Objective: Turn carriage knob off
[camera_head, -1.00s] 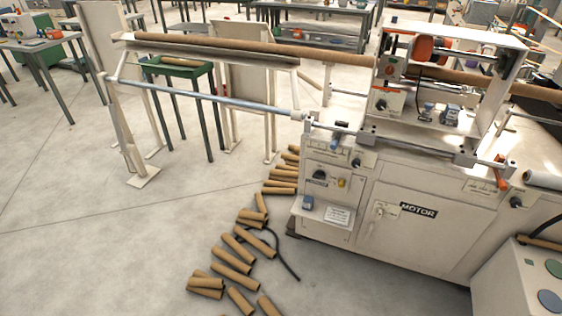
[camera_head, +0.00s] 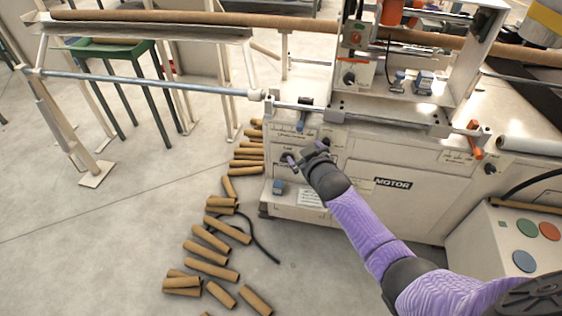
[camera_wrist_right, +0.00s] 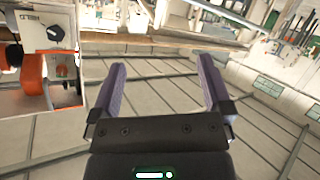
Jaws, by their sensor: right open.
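The carriage (camera_head: 397,68) is a white frame on rails on top of the machine in the head view. Its front panel carries a small dark carriage knob (camera_head: 349,78). My right gripper (camera_head: 303,156) is in front of the machine's lower left control panel, below and left of the carriage knob, apart from it. Its purple fingers are open and empty, and it hides part of that panel. In the right wrist view the open fingers (camera_wrist_right: 160,90) have nothing between them. A white panel with a black knob (camera_wrist_right: 55,33) and orange parts shows upside down at the upper left.
A long brown tube (camera_head: 200,20) lies along the support trough. Several cut tubes (camera_head: 210,238) are scattered on the floor. An orange handle (camera_head: 475,140) is right of the carriage. A box with coloured buttons (camera_head: 525,235) stands at the lower right.

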